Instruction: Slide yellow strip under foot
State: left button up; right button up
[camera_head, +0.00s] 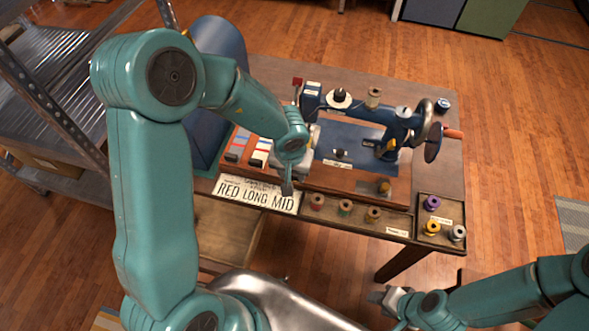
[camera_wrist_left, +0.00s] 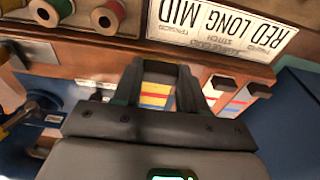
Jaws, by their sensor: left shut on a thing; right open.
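The yellow strip (camera_wrist_left: 155,94), with a red line across it, shows between the fingers of my left gripper (camera_wrist_left: 158,72) in the left wrist view. That gripper is shut on it. In the head view my left gripper (camera_head: 287,187) is above the wooden front of the sewing machine base, and the strip is hidden there. My right gripper (camera_head: 383,297) is open and empty, low and in front of the table.
Two other strips (camera_head: 237,146) (camera_head: 260,152) lie left of the machine. A sign (camera_head: 257,194) reads "RED LONG MID". Several thread spools (camera_head: 345,208) line the front; a tray (camera_head: 453,215) holds more. A crank wheel (camera_head: 433,142) juts out right. A metal shelf (camera_head: 50,110) stands left.

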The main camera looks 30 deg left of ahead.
aim_at(294, 179)
pick_arm(q)
notch_tip(294, 179, down, 3)
jog(key=b, duration=0.2)
jog(key=shift+w+d+r+b, duration=0.1)
jog(key=shift+w+r+b, duration=0.05)
jog(key=shift+b, duration=0.2)
jog(key=shift+f+b, duration=0.4)
jog(key=shift+b, duration=0.25)
jog(key=shift+w+f+b, duration=0.15)
jog(key=shift+f+b, duration=0.1)
jog(key=shift+b, duration=0.15)
jog(key=shift+r+p, duration=0.1)
jog(key=shift+p, duration=0.75)
